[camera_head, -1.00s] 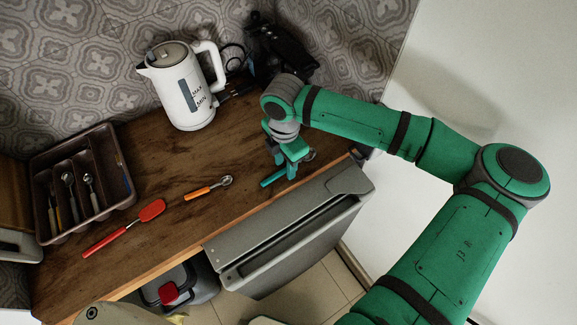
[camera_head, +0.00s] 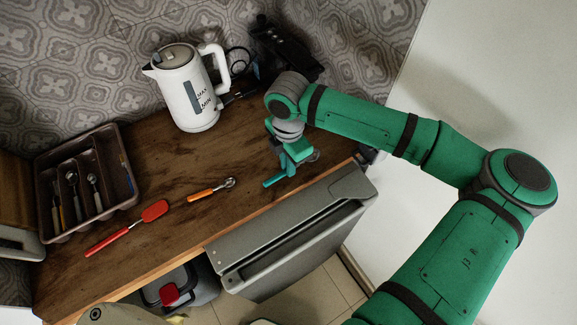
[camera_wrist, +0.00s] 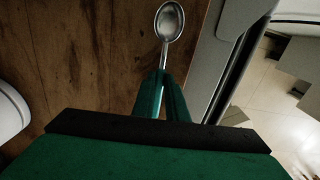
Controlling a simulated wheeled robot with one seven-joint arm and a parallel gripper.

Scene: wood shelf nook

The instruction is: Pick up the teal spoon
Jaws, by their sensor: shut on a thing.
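The teal spoon has a short teal handle (camera_head: 273,181) that shows just left of my gripper (camera_head: 289,172) near the front edge of the wooden counter. In the wrist view its metal bowl (camera_wrist: 170,20) sticks out beyond my fingertips (camera_wrist: 164,78), which are shut around it. My gripper points down at the counter. I cannot tell whether the spoon is clear of the wood.
An orange-handled spoon (camera_head: 207,193) and a red spatula (camera_head: 154,211) lie to the left. A brown cutlery tray (camera_head: 124,203) stands at far left. A white kettle (camera_head: 187,90) and a black appliance (camera_head: 285,50) stand behind. A grey appliance door (camera_head: 290,240) juts out in front.

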